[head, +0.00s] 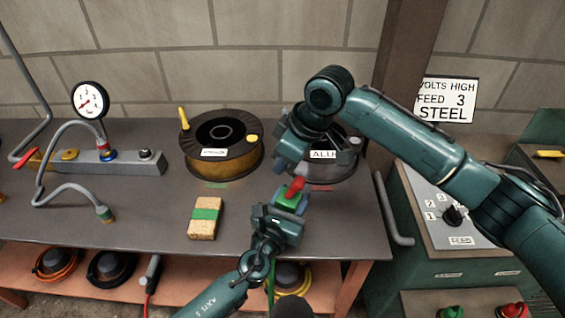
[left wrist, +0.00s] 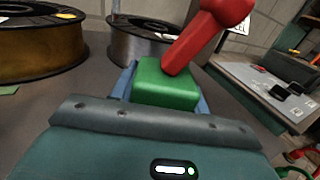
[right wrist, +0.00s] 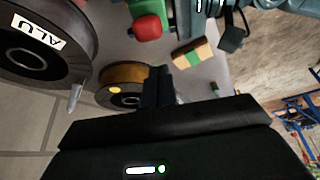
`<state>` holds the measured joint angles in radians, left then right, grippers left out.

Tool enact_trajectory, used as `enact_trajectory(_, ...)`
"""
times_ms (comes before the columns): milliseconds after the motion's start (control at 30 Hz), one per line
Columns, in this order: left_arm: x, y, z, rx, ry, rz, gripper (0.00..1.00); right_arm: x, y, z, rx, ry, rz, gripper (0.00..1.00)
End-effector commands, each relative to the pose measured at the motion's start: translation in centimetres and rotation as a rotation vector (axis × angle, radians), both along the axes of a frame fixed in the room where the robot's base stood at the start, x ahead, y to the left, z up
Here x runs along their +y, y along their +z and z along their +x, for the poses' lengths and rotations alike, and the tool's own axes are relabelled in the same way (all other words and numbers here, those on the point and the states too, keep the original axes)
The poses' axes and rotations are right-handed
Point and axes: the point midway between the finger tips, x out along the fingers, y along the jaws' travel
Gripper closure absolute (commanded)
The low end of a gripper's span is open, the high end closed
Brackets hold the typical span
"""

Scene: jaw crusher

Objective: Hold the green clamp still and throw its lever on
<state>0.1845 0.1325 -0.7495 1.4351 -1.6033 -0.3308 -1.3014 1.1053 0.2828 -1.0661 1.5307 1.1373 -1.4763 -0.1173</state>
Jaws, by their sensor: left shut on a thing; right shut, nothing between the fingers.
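The green clamp (head: 288,201) is held over the bench between the blue-grey fingers of my left gripper (head: 283,208), which is shut on it. In the left wrist view the clamp is a green block (left wrist: 166,84), and its red lever (left wrist: 208,35) rises tilted up to the right. The lever also shows in the head view (head: 295,187) and in the right wrist view (right wrist: 148,27). My right gripper (head: 283,166) is shut and empty, just behind and above the lever, apart from it. Its closed fingers (right wrist: 158,82) show in the right wrist view.
Two wire spools, one amber (head: 223,158) and one grey marked ALU (head: 335,164), stand behind the clamp. A tan block with a green band (head: 205,218) lies left. A gauge fixture (head: 105,161) is farther left. The green machine (head: 440,210) stands right.

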Motion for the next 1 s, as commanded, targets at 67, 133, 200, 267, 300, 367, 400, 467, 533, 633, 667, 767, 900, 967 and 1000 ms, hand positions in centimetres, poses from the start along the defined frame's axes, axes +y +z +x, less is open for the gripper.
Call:
enact_trajectory(67, 0.0, 0.0, 0.0, 0.001, 0.000, 0.001, 0.93, 0.0, 0.0, 0.0, 0.000, 0.000, 0.000, 1.00)
enact_trajectory(133, 0.0, 0.0, 0.0, 0.001, 0.000, 0.001, 0.93, 0.0, 0.0, 0.0, 0.000, 0.000, 0.000, 1.00)
enact_trajectory(200, 0.0, 0.0, 0.0, 0.001, 0.000, 0.001, 0.93, 0.2, 0.1, 0.1, -0.001, 0.001, 0.001, 1.00)
enact_trajectory(267, 0.0, 0.0, 0.0, 0.001, 0.000, 0.001, 0.93, 0.6, 0.2, 0.2, -0.001, 0.001, 0.001, 1.00)
enact_trajectory(300, 0.0, 0.0, 0.0, 0.001, 0.000, 0.001, 0.93, 0.9, 0.4, 0.3, 0.000, 0.001, 0.001, 1.00)
enact_trajectory(367, 0.0, 0.0, 0.0, 0.001, 0.000, 0.001, 0.93, 1.6, 0.7, 0.6, -0.001, 0.002, 0.002, 1.00)
enact_trajectory(400, 0.0, 0.0, 0.0, 0.001, 0.000, 0.001, 0.93, 2.2, 1.1, 0.8, -0.001, 0.002, 0.002, 1.00)
enact_trajectory(467, 0.0, 0.0, 0.0, 0.001, 0.000, 0.001, 0.93, 3.1, 1.5, 1.2, -0.001, 0.002, 0.003, 1.00)
enact_trajectory(533, 0.0, 0.0, 0.0, 0.001, 0.000, 0.001, 0.93, 3.1, 2.2, 1.4, -0.002, 0.000, 0.001, 1.00)
enact_trajectory(633, 0.1, 0.0, 0.0, 0.001, 0.001, 0.001, 0.93, 1.6, 3.7, 0.8, -0.004, 0.000, 0.001, 1.00)
enact_trajectory(667, 0.1, 0.0, 0.0, 0.001, 0.001, 0.001, 0.93, 1.2, 4.2, 0.6, -0.004, -0.001, 0.002, 1.00)
enact_trajectory(767, 0.0, -0.1, 0.0, 0.001, 0.001, 0.001, 0.93, -0.1, 5.6, 0.1, -0.005, -0.001, 0.001, 1.00)
enact_trajectory(900, 0.0, 0.0, 0.0, 0.001, 0.000, 0.001, 0.93, -1.7, 7.4, -0.6, -0.003, -0.001, 0.000, 1.00)
enact_trajectory(967, 0.0, 0.0, 0.0, 0.001, 0.000, 0.001, 0.93, -2.1, 7.9, -0.8, -0.001, 0.000, 0.001, 1.00)
enact_trajectory(1000, 0.0, 0.0, 0.0, 0.001, 0.000, 0.001, 0.93, -2.4, 8.3, -1.0, -0.001, 0.000, 0.001, 1.00)
